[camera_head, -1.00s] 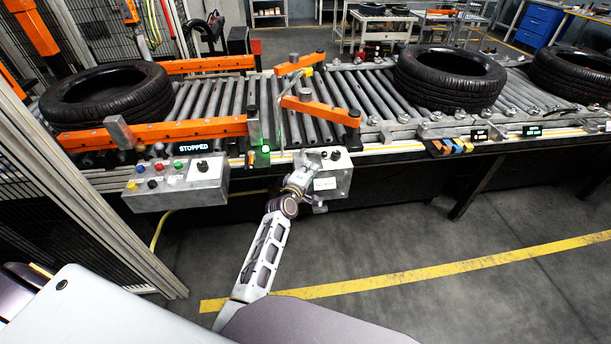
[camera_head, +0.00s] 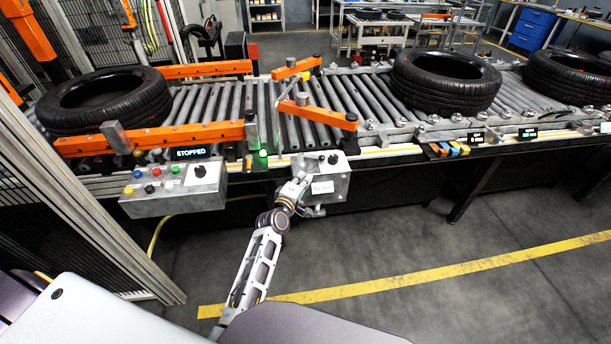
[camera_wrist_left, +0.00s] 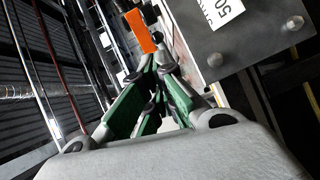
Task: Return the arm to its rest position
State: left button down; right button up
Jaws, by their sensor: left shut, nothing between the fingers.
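My left arm reaches up from the bottom of the head view. My left gripper (camera_head: 303,177) is just at the left side of a small grey control box (camera_head: 335,188) with a dark knob and a white label. In the left wrist view its green-sided fingers (camera_wrist_left: 155,64) are together and empty. The box (camera_wrist_left: 255,38) is to their right there, with part of its label visible. I cannot tell whether the fingers touch the box. My right gripper does not show.
The roller conveyor (camera_head: 232,108) carries several black tyres, with orange guide arms (camera_head: 180,135) across it. A button box (camera_head: 180,192) hangs at the left under a "STOPPED" display (camera_head: 190,153). A mesh fence stands at the far left. The floor (camera_head: 400,240) to the right is clear.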

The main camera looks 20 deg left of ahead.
pick_arm(q)
jog(key=s+d+f+m+g, duration=0.1)
jog(key=s+f+m+g, duration=0.35)
jog(key=f, duration=0.85)
jog(key=s+d+f+m+g, duration=0.1)
jog(key=s+f+m, duration=0.1)
jog(key=s+f, duration=0.8)
jog(key=s+d+f+m+g, duration=0.25)
jog(key=s+f, duration=0.25)
jog(key=f, duration=1)
jog(key=s+a+f+m+g, duration=0.2)
jog(key=s+f, duration=0.4)
jog(key=s, duration=0.6)
jog(key=s+a+f+m+g, duration=0.3)
jog(key=s+a+f+m, duration=0.1)
jog(key=s, duration=0.9)
jog(key=s+a+f+m+g+y, duration=0.1)
jog(key=s+a+f+m+g, duration=0.1)
jog(key=s+f, duration=0.7)
jog(key=s+a+m, duration=0.1)
jog(key=s+a, duration=0.1)
jog(key=s, duration=0.2)
jog(key=shift+s+a, duration=0.15)
